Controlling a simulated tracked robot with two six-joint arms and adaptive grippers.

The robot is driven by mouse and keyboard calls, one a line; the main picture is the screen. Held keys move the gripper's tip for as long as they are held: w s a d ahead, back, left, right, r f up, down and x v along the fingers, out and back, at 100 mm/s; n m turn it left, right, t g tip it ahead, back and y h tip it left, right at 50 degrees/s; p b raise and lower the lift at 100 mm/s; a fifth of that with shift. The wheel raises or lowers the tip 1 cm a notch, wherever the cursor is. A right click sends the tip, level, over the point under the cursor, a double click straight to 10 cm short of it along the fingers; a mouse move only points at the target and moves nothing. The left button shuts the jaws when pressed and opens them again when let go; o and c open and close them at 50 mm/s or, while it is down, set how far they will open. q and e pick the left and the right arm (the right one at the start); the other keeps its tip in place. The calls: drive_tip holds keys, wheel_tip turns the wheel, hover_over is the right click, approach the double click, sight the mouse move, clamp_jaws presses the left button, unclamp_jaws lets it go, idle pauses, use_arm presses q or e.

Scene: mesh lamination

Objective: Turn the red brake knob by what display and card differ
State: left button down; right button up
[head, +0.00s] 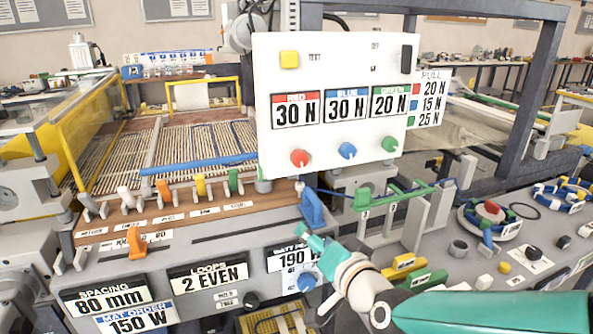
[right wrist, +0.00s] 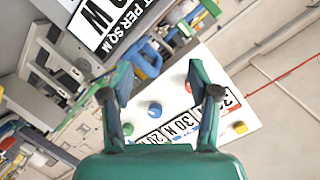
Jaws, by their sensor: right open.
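The red brake knob (head: 300,157) sits on the white panel (head: 335,60), under a display (head: 296,110) reading RED 30 N. The card (head: 431,98) at the panel's right, headed PULL, shows 20 N beside red, 15 N beside blue and 25 N beside green. My right gripper (head: 318,245) is below the panel, apart from the knob. In the right wrist view the right gripper (right wrist: 160,82) is open and empty. There the red knob (right wrist: 188,87) shows beside the right finger, partly covered. My left gripper is not in view.
Blue (head: 347,150) and green (head: 390,144) knobs sit right of the red one, under displays reading 30 N and 20 N. A yellow button (head: 289,59) is above. A blue part (head: 312,208) and a green bar (head: 395,194) stand below the panel, near my right gripper.

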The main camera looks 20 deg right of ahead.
sight(302, 161)
wheel_tip(302, 161, up, 10)
drive_tip(key=s+d+m+t, duration=0.2)
drive_tip(key=t, duration=0.1)
drive_tip(key=shift+h, duration=0.4)
drive_tip(key=w+p, duration=0.1)
drive_tip(key=w, duration=0.4)
drive_tip(key=w+p, duration=0.1)
drive_tip(key=w, duration=0.4)
drive_tip(key=w+p, duration=0.1)
drive_tip(key=w, duration=0.5)
drive_tip(key=shift+a+f, duration=0.2)
drive_tip(key=shift+a, duration=0.05)
drive_tip(key=shift+c, duration=0.2)
drive_tip(key=c, duration=1.1)
drive_tip(key=shift+a, duration=0.35)
clamp_jaws()
unclamp_jaws()
drive_tip(key=shift+d+f, duration=0.1)
drive_tip(key=shift+d, duration=0.15)
clamp_jaws()
